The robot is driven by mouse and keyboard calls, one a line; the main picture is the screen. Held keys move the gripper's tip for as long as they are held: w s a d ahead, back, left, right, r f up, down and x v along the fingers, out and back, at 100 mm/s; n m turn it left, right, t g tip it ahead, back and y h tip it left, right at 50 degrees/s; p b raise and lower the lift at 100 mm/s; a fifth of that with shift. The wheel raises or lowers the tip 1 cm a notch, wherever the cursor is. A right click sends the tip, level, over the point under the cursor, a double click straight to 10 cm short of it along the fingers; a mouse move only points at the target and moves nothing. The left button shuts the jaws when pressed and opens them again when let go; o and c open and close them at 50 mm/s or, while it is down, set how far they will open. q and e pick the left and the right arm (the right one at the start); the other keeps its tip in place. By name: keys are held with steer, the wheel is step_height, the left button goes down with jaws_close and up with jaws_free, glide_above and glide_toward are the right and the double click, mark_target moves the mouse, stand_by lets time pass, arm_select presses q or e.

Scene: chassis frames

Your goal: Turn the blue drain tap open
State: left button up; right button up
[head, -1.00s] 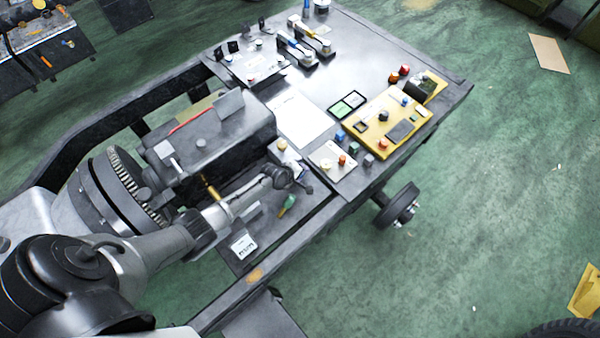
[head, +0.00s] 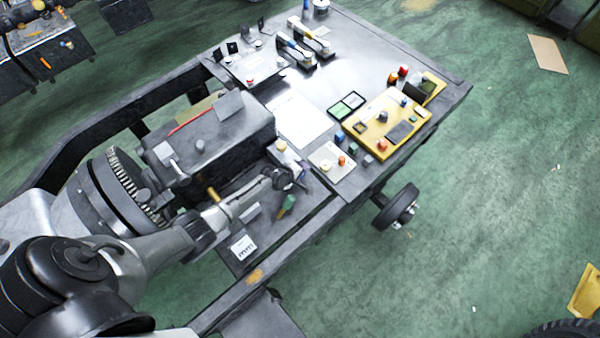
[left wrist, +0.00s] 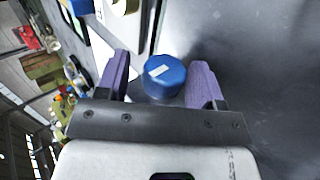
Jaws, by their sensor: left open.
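The blue drain tap shows in the left wrist view as a round blue knob (left wrist: 164,78) with a small white mark on its top. My left gripper (left wrist: 160,66) is open, with one purple finger on each side of the knob. Small gaps show between the fingers and the knob, so it is not clamped. In the head view my left gripper (head: 297,182) is low over the chassis frame, beside the grey engine block. I cannot make out the tap there; the gripper seems to hide it. My right gripper is not in view.
The grey block (head: 205,140) stands close to my left arm. A green-handled item (head: 287,205) and a white label card (head: 243,247) lie near the gripper. A yellow panel (head: 375,145) with knobs sits farther right on the chassis deck.

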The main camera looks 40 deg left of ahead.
arm_select(q)
steer(key=shift+s+f, duration=0.2)
steer(key=shift+f, duration=0.05)
